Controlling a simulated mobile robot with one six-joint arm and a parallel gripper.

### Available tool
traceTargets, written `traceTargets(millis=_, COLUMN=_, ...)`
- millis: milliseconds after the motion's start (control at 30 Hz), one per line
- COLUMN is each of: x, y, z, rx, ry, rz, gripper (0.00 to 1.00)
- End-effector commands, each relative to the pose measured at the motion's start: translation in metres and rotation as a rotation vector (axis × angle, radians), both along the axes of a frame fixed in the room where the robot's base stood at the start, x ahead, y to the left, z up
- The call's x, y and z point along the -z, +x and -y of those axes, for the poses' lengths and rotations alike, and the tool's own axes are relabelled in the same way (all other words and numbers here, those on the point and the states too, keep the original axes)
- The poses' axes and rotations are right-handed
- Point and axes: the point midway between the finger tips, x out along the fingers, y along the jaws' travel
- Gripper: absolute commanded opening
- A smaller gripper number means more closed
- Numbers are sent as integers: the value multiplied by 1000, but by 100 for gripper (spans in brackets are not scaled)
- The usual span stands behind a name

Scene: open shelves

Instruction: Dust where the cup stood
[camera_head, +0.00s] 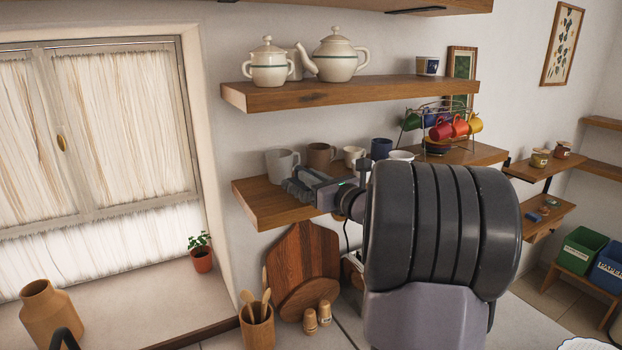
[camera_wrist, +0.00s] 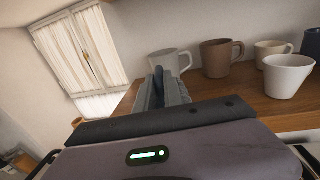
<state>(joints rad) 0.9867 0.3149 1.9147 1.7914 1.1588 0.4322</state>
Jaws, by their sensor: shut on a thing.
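My gripper (camera_head: 300,189) is over the left end of the lower wooden shelf (camera_head: 262,212). Just behind the gripper stands a pale grey mug (camera_head: 281,164), also in the wrist view (camera_wrist: 168,62). To its right are a brown mug (camera_head: 320,156), a cream mug (camera_head: 352,154) and a dark blue mug (camera_head: 381,147). A white cup (camera_wrist: 287,78) stands nearer the shelf front. No dust is discernible.
An upper shelf (camera_head: 300,97) with a lidded pot (camera_head: 268,66) and a teapot (camera_head: 338,58) hangs above. A wire rack (camera_head: 437,113) holds coloured cups to the right. Cutting boards (camera_head: 303,262) lean below. The shelf's left front corner is bare.

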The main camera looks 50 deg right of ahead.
Motion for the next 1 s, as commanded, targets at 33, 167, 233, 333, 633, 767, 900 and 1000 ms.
traceTargets(millis=33, x=0, y=-1, z=0, rx=0, ry=0, rz=1, gripper=0)
traceTargets(millis=167, x=1, y=-17, z=-4, rx=3, ry=0, rz=2, gripper=0)
traceTargets(millis=233, x=2, y=-28, z=-8, rx=3, ry=0, rz=2, gripper=0)
traceTargets(millis=333, x=1, y=-44, z=-13, rx=3, ry=0, rz=2, gripper=0)
traceTargets(millis=633, x=1, y=-93, z=-28, rx=3, ry=-1, rz=2, gripper=0)
traceTargets(millis=767, x=1, y=-113, z=-35, rx=3, ry=0, rz=1, gripper=0)
traceTargets(millis=900, x=1, y=-136, z=-42, rx=4, ry=-1, rz=2, gripper=0)
traceTargets(millis=1000, x=1, y=-152, z=-47, rx=4, ry=-1, rz=2, gripper=0)
